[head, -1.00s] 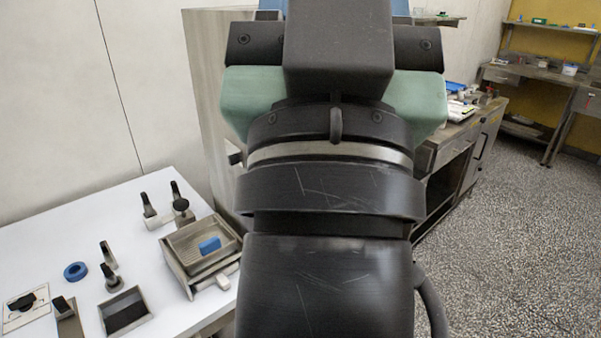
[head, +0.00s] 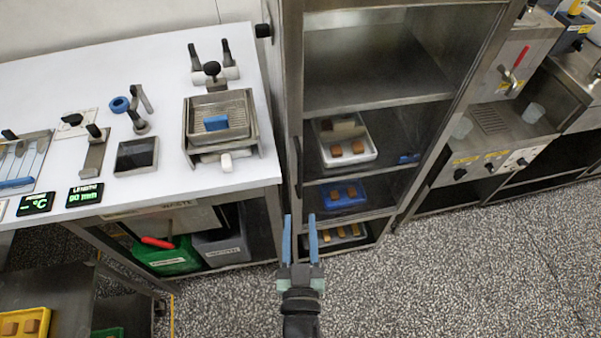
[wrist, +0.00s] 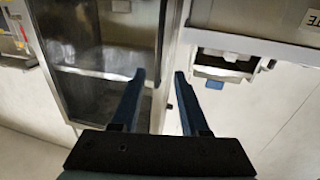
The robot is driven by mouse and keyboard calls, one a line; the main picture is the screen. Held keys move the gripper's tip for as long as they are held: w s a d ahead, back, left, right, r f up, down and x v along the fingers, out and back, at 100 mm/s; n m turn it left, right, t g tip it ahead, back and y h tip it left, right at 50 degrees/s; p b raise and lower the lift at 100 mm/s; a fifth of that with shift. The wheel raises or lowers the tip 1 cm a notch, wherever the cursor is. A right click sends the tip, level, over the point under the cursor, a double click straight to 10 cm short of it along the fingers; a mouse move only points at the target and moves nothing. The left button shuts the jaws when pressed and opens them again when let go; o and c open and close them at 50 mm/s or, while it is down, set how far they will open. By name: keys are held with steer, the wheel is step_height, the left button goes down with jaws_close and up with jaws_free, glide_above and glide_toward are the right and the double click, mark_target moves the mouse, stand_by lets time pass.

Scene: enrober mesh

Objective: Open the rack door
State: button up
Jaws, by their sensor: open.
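The rack (head: 378,104) is a tall metal cabinet with several shelves, right of the white table in the head view. Its front has a metal frame and looks like a closed, see-through door, though the glass is hard to make out. A dark upright bar, seemingly the door handle (head: 298,160), is on the left frame edge. My gripper (head: 300,217) is open and empty, its blue fingers in front of the rack's lower left edge. In the wrist view my gripper (wrist: 160,74) points at the rack's side edge, with the rack front (wrist: 100,55) at left.
The white table (head: 60,85) at left holds a metal tray unit (head: 218,118) and small tools. Green (head: 170,258) and grey (head: 222,250) bins are beneath it. A dispensing machine (head: 490,125) stands right of the rack. The speckled floor (head: 430,285) in front is clear.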

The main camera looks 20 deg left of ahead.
mark_target(300, 178)
steer(key=b+x, duration=0.1)
steer(key=x, duration=1.1)
steer(key=shift+w+r+b, duration=0.1)
steer(key=shift+b, duration=0.3)
jaws_close()
stand_by(0.7)
